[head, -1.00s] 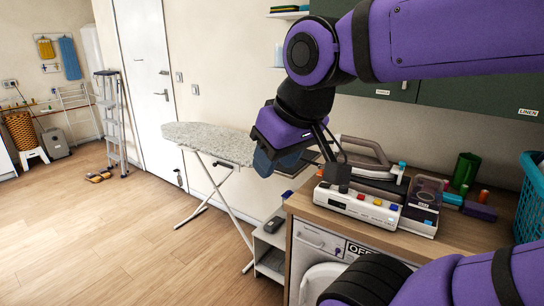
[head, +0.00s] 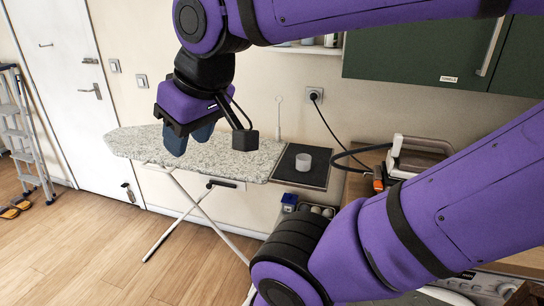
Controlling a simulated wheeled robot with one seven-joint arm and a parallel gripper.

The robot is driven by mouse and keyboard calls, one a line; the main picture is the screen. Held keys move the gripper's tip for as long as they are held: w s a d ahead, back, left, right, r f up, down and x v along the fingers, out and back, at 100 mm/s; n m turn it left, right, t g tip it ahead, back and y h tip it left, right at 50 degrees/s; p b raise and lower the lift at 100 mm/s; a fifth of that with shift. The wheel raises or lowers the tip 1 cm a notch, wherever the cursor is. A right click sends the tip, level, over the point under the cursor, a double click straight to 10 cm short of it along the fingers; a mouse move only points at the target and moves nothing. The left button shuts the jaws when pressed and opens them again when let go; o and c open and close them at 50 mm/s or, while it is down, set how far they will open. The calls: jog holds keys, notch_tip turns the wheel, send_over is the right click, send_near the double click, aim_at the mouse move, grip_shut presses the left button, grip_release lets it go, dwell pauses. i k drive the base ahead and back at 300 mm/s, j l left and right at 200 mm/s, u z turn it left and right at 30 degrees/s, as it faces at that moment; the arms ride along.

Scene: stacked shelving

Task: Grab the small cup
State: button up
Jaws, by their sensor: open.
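A small white cup (head: 304,161) stands upright on the dark rest (head: 290,177) at the right end of the ironing board.
The speckled ironing board (head: 230,157) stands along the wall. A steam iron (head: 415,158) with a black cord sits on the worktop at right. A green cabinet (head: 440,50) hangs above. A stepladder (head: 24,135) stands at far left. The wood floor (head: 110,240) is open in front.

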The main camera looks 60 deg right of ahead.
aim_at(304, 162)
jog(key=i+j+z, duration=0.1)
jog(key=i+z, duration=0.3)
jog(key=i, duration=0.15)
jog(key=i+j+z, duration=0.35)
jog(key=i, duration=0.15)
jog(key=l+z, duration=0.1)
jog(key=z, duration=0.85)
